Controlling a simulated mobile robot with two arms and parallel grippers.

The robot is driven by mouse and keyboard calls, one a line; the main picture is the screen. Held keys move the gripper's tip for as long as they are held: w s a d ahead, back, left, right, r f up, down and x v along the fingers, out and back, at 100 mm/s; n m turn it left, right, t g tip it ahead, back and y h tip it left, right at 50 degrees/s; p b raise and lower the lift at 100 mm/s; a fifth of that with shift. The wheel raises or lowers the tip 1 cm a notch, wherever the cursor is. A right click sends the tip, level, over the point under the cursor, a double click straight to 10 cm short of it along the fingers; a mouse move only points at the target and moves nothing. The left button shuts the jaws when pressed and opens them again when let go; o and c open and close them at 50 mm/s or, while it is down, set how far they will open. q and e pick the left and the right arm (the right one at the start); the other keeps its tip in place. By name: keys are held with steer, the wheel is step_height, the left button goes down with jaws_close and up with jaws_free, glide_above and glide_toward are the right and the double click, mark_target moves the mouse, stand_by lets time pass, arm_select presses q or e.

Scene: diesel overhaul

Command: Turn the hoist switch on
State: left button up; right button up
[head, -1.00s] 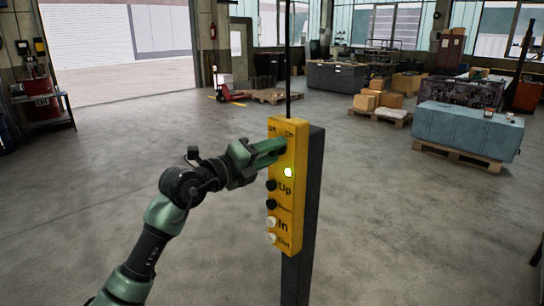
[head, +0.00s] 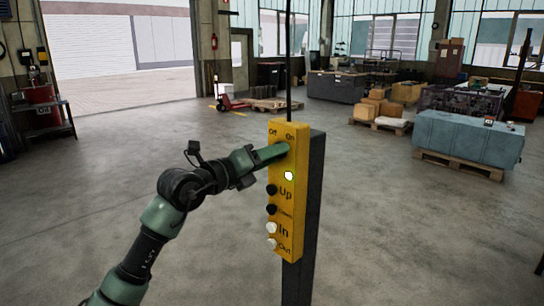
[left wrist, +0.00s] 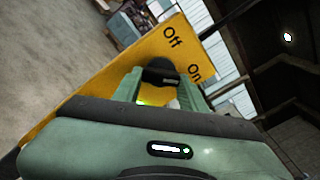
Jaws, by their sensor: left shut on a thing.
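My left gripper (head: 284,149) reaches in from the left and touches the box's upper face. In the left wrist view its fingers (left wrist: 162,88) are shut around the dark switch knob (left wrist: 160,73), just beside the "Off" and "On" labels. The fingers hide the knob in the head view. I cannot tell which label it points to. My right gripper is not in view.
Below the lamp are two dark buttons and two white buttons (head: 272,228), labelled Up, Down, In and Out. A thin cable rises from the box's top. The floor around the post is clear. A blue crate (head: 465,140) on a pallet is farther off at right.

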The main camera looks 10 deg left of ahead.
arm_select(q)
steer(key=o, duration=1.4)
steer(key=b+v, duration=0.3)
steer(key=v, duration=0.4)
steer(key=shift+s+a, duration=0.2)
steer(key=shift+s, duration=0.15)
steer(key=shift+f, duration=0.15)
